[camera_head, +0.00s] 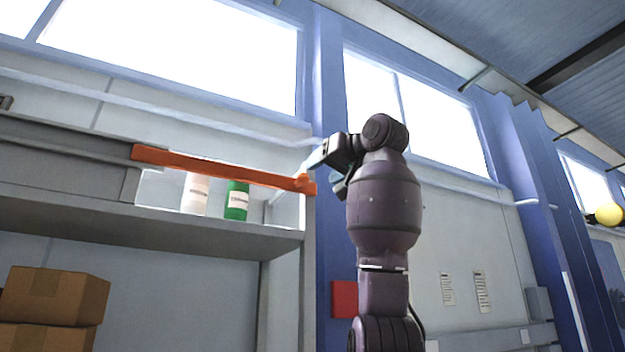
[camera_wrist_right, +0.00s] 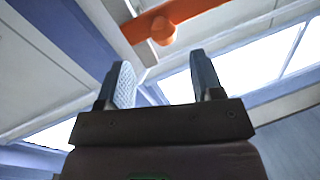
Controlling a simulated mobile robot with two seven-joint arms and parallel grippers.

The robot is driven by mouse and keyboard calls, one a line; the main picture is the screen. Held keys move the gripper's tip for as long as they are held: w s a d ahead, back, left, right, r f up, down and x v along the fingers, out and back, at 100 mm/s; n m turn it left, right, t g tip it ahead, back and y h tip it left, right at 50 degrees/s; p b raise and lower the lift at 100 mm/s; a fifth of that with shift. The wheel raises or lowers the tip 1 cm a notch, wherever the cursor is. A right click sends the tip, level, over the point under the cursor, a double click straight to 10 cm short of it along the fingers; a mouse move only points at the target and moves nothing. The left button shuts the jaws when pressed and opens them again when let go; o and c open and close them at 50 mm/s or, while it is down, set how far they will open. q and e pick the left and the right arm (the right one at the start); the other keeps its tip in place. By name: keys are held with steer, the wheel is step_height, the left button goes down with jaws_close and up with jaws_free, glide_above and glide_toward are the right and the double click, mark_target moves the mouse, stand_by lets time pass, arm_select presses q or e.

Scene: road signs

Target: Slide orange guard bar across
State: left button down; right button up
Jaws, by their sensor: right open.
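The orange guard bar (camera_head: 220,170) runs across the front of a high shelf in the head view, sloping slightly down to its right end. In the right wrist view the bar (camera_wrist_right: 183,12) crosses the top, with a round orange knob (camera_wrist_right: 163,31) near its end. My right gripper (camera_head: 325,168) is raised beside the bar's right end. In the wrist view its two fingers (camera_wrist_right: 162,80) are apart, with nothing between them, and the knob lies just beyond the fingertips. Contact with the bar does not show. My left gripper is not in view.
Behind the bar, a white bottle (camera_head: 195,194) and a green bottle (camera_head: 237,200) stand on the shelf (camera_head: 170,227). Cardboard boxes (camera_head: 58,296) are stacked at lower left. A blue pillar (camera_head: 327,80) stands behind my right arm. A red box (camera_head: 344,298) is on it.

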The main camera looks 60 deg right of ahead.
steer(key=shift+v, duration=1.5)
